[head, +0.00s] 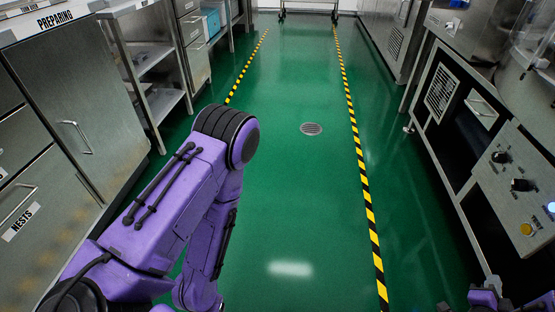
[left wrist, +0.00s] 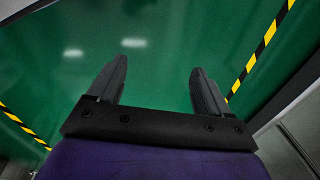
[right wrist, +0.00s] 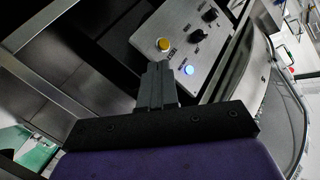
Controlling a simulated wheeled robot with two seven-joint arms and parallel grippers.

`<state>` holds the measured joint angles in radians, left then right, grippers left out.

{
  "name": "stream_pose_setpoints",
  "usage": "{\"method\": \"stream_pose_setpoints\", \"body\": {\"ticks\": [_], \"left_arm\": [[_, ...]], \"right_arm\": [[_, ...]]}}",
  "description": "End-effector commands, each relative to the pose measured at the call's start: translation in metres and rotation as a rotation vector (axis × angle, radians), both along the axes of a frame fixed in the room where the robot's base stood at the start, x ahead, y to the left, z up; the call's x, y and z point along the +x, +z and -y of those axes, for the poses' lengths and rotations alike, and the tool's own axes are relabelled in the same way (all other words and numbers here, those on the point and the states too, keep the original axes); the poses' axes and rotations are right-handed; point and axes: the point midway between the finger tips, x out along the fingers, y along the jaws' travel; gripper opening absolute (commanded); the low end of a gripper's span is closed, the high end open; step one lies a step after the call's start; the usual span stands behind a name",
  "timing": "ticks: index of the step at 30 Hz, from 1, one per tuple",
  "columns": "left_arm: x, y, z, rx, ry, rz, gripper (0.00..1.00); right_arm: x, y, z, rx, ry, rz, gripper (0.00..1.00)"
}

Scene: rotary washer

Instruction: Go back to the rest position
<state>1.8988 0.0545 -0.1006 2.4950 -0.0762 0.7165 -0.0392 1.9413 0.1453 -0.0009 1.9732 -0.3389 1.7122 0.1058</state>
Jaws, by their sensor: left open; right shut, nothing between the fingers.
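My left gripper (left wrist: 158,68) is open and empty in the left wrist view, its fingers spread above the green floor. In the head view my left arm is bent at the lower left, and its gripper is hidden. My right gripper (right wrist: 157,66) is shut and empty in the right wrist view. Its tips appear just below the yellow button (right wrist: 163,45) and left of the blue-lit button (right wrist: 188,70); I cannot tell whether they touch the panel. Part of the right gripper (head: 488,297) shows at the head view's bottom right edge.
The washer's control panel (head: 500,205) with dark knobs stands at the right. Steel cabinets (head: 60,100) and a shelf (head: 160,75) line the left. The green floor (head: 300,200) between the striped lines is clear, with a round drain (head: 311,129). A wheeled rack stands far back.

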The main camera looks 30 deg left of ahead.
Motion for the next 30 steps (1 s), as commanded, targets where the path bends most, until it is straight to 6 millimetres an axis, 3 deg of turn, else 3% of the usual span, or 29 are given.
{"method": "stream_pose_setpoints", "body": {"ticks": [5, 9, 13, 21, 26, 28, 30], "left_arm": [[0.012, -0.012, -0.002, 0.025, 0.057, 0.083, 0.79], [0.021, -0.023, -0.002, 0.046, 0.107, 0.154, 0.79], [0.026, -0.033, -0.002, 0.062, 0.143, 0.205, 0.79], [0.028, -0.052, 0.0, 0.076, 0.184, 0.255, 0.79], [0.022, -0.069, 0.004, 0.072, 0.19, 0.246, 0.79], [0.014, -0.085, 0.007, 0.069, 0.187, 0.227, 0.79], [0.016, -0.056, 0.006, 0.071, 0.189, 0.232, 0.79]], "right_arm": [[-0.054, -0.061, -0.013, -0.052, 0.052, -0.286, 0.0], [-0.121, -0.113, -0.023, -0.086, 0.109, -0.56, 0.0], [-0.185, -0.146, -0.03, -0.104, 0.156, -0.785, 0.0], [-0.287, -0.178, -0.036, -0.11, 0.212, -1.095, 0.0], [-0.332, -0.19, -0.036, -0.111, 0.22, -1.208, 0.0], [-0.344, -0.206, -0.036, -0.117, 0.229, -1.235, 0.0], [-0.341, -0.177, -0.036, -0.115, 0.225, -1.228, 0.0]]}}
